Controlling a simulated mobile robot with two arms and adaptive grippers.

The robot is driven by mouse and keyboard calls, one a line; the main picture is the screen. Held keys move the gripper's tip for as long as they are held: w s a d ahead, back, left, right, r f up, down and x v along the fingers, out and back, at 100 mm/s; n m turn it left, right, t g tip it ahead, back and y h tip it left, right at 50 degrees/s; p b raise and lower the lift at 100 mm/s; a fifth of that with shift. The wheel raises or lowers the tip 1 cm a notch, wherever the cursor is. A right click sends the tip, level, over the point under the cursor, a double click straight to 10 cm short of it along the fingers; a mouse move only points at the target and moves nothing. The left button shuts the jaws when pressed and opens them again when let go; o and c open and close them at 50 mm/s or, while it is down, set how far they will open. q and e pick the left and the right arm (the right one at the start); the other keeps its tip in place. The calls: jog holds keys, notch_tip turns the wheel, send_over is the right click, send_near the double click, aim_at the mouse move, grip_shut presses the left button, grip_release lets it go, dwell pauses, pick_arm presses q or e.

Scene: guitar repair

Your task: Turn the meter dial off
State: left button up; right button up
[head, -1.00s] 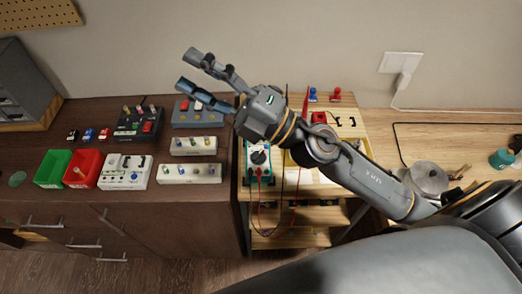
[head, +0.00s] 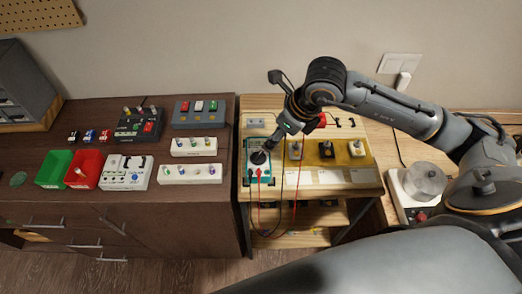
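The meter (head: 250,177) is a teal and white multimeter near the left edge of the wooden bench. Its round black dial (head: 259,158) shows on the face, with red and black leads below. My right gripper (head: 266,111), on the arm coming in from the right, is open, its fingers spread apart. One finger reaches down to just above the dial; the other sticks up toward the wall. I cannot tell whether the lower finger touches the dial. The dial's pointer setting is too small to read. My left gripper is not in view.
A yellow tray (head: 343,155) with several pedal-like parts lies right of the meter. A dark cabinet (head: 222,150) at left carries pedals, a green bin (head: 53,168) and a red bin (head: 86,168). Cables hang over the bench front.

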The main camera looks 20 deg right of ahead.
aim_at(258, 155)
jog(key=p+x, duration=0.3)
jog(key=x, duration=0.9)
jog(key=shift+a, duration=0.1)
jog(key=shift+r, duration=0.1)
jog(key=c, duration=0.9)
jog(key=shift+n+b, duration=0.4)
jog(key=shift+b, duration=0.4)
jog(key=n+b, duration=0.1)
jog(key=b, duration=0.1)
jog(key=n+y+b, duration=0.1)
jog(key=b, duration=0.1)
jog(key=n+g+b, duration=0.1)
jog(key=n+b, duration=0.1)
jog(key=shift+w+d+f, duration=0.15)
jog(key=shift+d+f, duration=0.05)
jog(key=shift+f, duration=0.05)
jog(key=shift+r+n+g+y+b, duration=0.25)
jog(key=shift+n+g+y+b, duration=0.2)
jog(key=shift+n+b, duration=0.8)
